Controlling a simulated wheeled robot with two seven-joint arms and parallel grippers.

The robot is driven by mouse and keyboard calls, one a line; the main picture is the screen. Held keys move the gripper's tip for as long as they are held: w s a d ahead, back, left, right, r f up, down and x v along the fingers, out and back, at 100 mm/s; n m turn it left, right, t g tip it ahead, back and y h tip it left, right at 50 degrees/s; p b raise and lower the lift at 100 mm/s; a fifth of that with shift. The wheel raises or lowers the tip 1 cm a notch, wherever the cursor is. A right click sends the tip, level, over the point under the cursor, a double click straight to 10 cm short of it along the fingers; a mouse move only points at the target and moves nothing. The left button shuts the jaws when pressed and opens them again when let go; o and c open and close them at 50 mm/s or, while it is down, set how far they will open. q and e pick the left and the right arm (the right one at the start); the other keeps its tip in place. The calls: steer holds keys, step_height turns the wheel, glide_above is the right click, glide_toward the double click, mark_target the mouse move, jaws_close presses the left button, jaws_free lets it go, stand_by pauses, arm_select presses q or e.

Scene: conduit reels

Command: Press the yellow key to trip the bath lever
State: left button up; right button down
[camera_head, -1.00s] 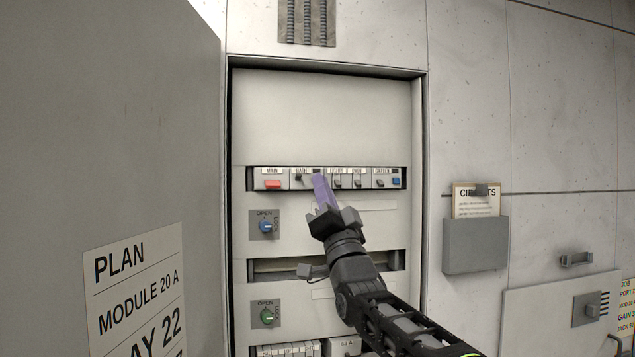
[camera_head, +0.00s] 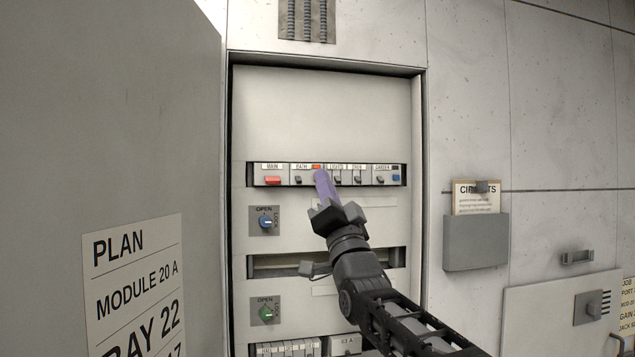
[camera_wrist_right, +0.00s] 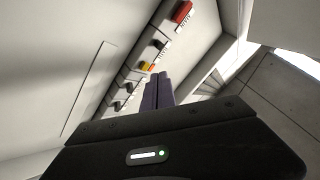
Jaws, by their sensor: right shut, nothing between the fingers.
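The breaker row (camera_head: 400,168) sits in a slot of the open cabinet. The bath lever (camera_head: 298,180) is a small dark lever under the BATH label, and it points down. A small window (camera_head: 317,167) right of that label is orange. My right gripper (camera_head: 320,175) is shut and empty, its purple fingers pointing up at the bath module's right side. The yellow key (camera_wrist_right: 143,66) shows in the right wrist view just beside the fingertips; in the head view the fingers hide it. I cannot tell whether they touch it. My left gripper is out of view.
A red main lever (camera_head: 272,180) lies left of the bath lever, with more dark levers and a blue key (camera_head: 396,177) to the right. The open cabinet door (camera_head: 110,130) stands at the left. A document holder (camera_head: 475,243) is on the wall at the right.

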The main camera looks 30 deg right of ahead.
steer(key=shift+h, duration=0.3)
steer(key=s+a+b, duration=0.2)
steer(key=s+b, duration=0.3)
steer(key=shift+s, duration=0.35)
stand_by(0.6)
